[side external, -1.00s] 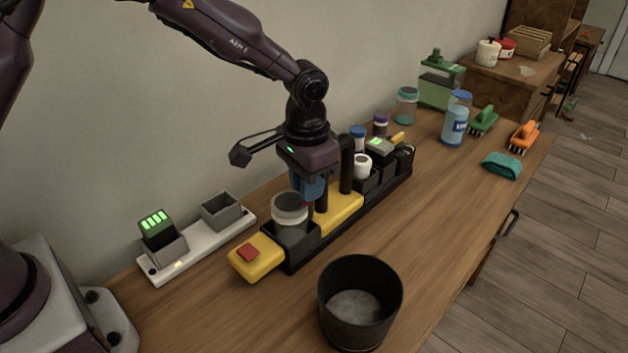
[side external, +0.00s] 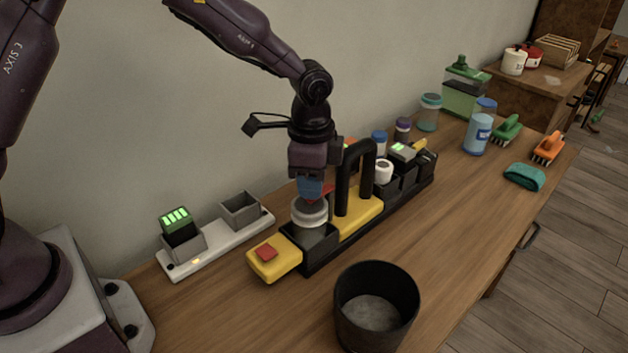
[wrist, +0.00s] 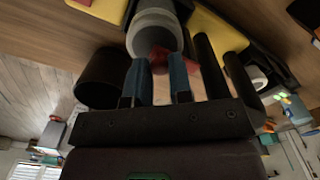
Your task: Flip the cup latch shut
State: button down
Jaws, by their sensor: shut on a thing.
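A grey-white round cup (side external: 309,213) stands upright in a black square holder at the near end of a yellow-and-black caddy (side external: 357,212). In the wrist view the cup (wrist: 154,32) is just beyond my fingertips. My gripper (side external: 311,192) points down over the cup, its blue fingers close to the rim. A red latch piece (wrist: 160,57) sits between the two blue fingers in the wrist view, and my gripper is shut on it. A bit of red also shows beside the fingers in the side view (side external: 328,190). The latch's exact angle is hidden.
The caddy's black arched handle (side external: 355,165) stands close to the right of my gripper. A red button (side external: 266,253) is on the caddy's near end. A dark bin (side external: 376,302) stands in front, and a white charger base (side external: 218,250) lies left. Bottles and brushes are farther back.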

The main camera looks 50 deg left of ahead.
dwell(0.3)
jog(key=c, duration=1)
grip_release()
jog(key=shift+a, duration=0.1)
notch_tip(320, 180, up, 13)
jog(key=shift+r, duration=0.1)
